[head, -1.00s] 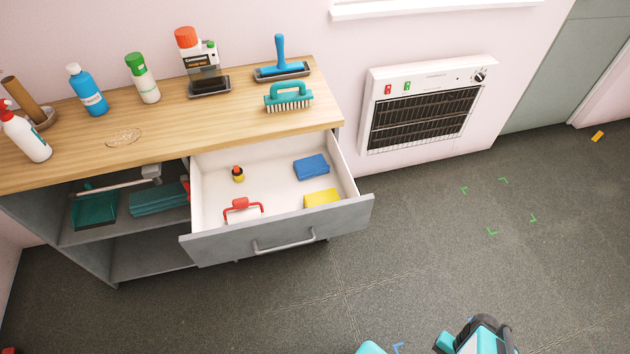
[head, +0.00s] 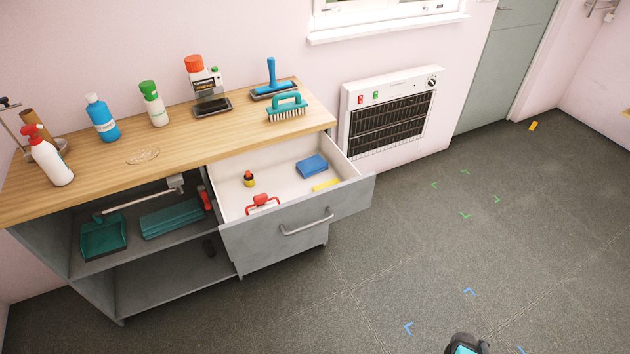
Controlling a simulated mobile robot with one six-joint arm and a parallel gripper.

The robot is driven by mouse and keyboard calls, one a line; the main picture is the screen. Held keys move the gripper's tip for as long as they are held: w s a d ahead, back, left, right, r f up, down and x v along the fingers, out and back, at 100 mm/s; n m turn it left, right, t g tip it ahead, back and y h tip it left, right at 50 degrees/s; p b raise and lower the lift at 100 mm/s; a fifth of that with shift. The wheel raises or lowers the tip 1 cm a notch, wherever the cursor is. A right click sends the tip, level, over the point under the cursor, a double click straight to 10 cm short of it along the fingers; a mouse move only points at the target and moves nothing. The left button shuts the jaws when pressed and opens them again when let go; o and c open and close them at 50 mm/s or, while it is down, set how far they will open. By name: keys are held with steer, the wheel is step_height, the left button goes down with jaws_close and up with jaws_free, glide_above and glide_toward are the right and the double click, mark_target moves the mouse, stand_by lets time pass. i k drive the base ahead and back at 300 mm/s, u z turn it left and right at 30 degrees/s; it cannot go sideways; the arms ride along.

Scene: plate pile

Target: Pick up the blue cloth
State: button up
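The blue cloth (head: 312,165) looks like a small folded blue block. It lies flat inside the open drawer (head: 297,215), towards its back right. It is uncovered, with nothing resting on it. Only a small dark and teal piece of my own arm shows at the bottom edge, far in front and to the right of the drawer. My gripper's fingers are not in view.
The drawer also holds a yellow item (head: 326,185), a red-handled tool (head: 262,203) and a small yellow-and-black object (head: 249,179). Bottles and brushes stand on the wooden counter (head: 215,155) above. A heater (head: 390,115) hangs right of it. Open floor (head: 400,265) lies in front.

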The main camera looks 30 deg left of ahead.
mark_target(316, 164)
steer(key=z, duration=0.15)
steer(key=k, duration=1.25)
steer(key=u, duration=1.95)
steer(key=i, duration=1)
steer(key=u, duration=0.1)
